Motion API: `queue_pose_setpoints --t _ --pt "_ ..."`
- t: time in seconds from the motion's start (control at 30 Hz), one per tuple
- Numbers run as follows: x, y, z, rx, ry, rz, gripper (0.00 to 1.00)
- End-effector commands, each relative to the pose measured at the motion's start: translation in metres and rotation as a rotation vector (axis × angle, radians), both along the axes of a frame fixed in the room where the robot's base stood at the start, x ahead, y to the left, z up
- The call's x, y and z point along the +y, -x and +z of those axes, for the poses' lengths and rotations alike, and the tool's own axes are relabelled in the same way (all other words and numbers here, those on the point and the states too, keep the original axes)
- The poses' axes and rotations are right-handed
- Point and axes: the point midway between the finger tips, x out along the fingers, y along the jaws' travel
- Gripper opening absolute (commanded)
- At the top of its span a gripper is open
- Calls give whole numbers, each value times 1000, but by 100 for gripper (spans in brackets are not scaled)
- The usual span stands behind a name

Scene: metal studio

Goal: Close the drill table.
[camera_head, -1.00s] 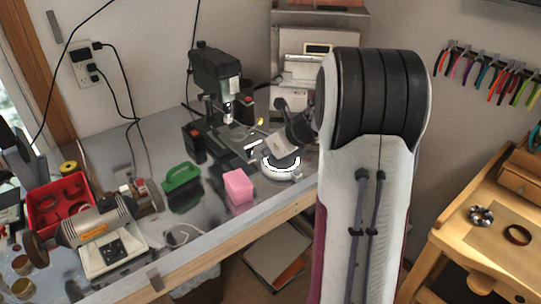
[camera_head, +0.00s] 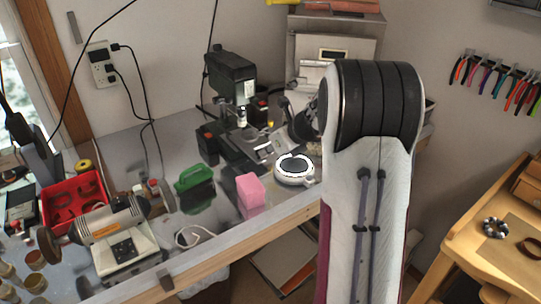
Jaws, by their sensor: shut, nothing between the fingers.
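The drill press (camera_head: 232,76) stands upright at the back of the grey workbench, dark with a light front plate. Its small table (camera_head: 243,137) shows low under the chuck, with metal parts around it; its exact position is hard to tell. My arm comes up from the front right and bends down toward the right side of the drill press. My gripper (camera_head: 268,150) is small and partly lost among the wrist and metal parts beside the drill's base. It is shut and empty. I cannot tell whether it touches the drill table.
A white round device (camera_head: 294,181) sits under my wrist near the bench edge. My arm hides the bench's right part.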

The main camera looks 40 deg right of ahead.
Motion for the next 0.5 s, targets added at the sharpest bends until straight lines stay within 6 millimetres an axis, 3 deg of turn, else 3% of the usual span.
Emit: queue_pose_setpoints --t 0.3,0.5 --pt "0 -37 -1 1 0 1 0" --pt "0 -45 0 -1 -1 -1 0"
